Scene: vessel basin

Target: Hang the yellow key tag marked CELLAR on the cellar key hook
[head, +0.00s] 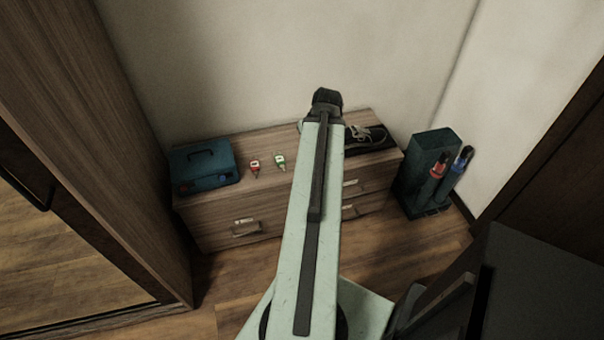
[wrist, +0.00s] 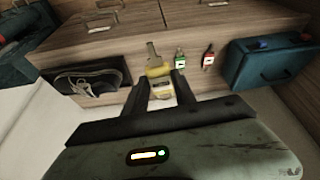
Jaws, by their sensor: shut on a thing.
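The yellow key tag (wrist: 158,72) shows in the wrist view between the two fingers of my gripper (wrist: 160,80). A pale label and a key shaft show on it, but the lettering is too small to read. My gripper is shut on this tag, over the dresser top. I cannot tell whether the tag still touches the wood. In the head view my arm hides the fingers and the tag. No key hook shows in either view.
A green tag (head: 280,160) and a red tag (head: 255,165) lie on the dresser (head: 215,212), beside a teal case (head: 205,170). Shoes (head: 365,135) sit on a dark tray at right. A teal stand (head: 425,170) holds umbrellas. A wooden wardrobe (head: 110,120) borders the left.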

